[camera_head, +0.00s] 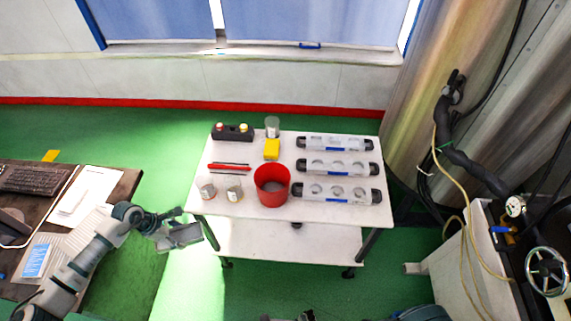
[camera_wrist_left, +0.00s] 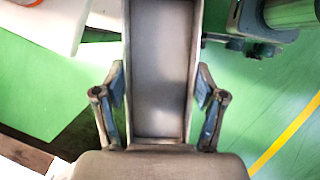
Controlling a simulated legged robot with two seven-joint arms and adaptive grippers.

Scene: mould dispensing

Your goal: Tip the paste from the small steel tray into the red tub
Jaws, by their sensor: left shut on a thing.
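My left gripper (camera_head: 172,222) is shut on the small steel tray (camera_head: 182,237), left of the white table and apart from it. In the left wrist view the tray (camera_wrist_left: 161,65) lies long and narrow between the two fingers (camera_wrist_left: 160,103). Its inside looks smooth and grey; I cannot tell paste from bare metal. The red tub (camera_head: 271,186) stands upright and open on the table, right of the tray. A dark piece of what looks like my right gripper (camera_head: 292,316) shows at the bottom edge, mostly cut off.
The white table (camera_head: 237,206) also holds two small jars (camera_head: 207,191) left of the tub, a yellow block (camera_head: 272,149), a button box (camera_head: 232,132) and three silver moulds (camera_head: 336,193) at the right. A desk (camera_head: 128,187) stands at the left, with green floor between.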

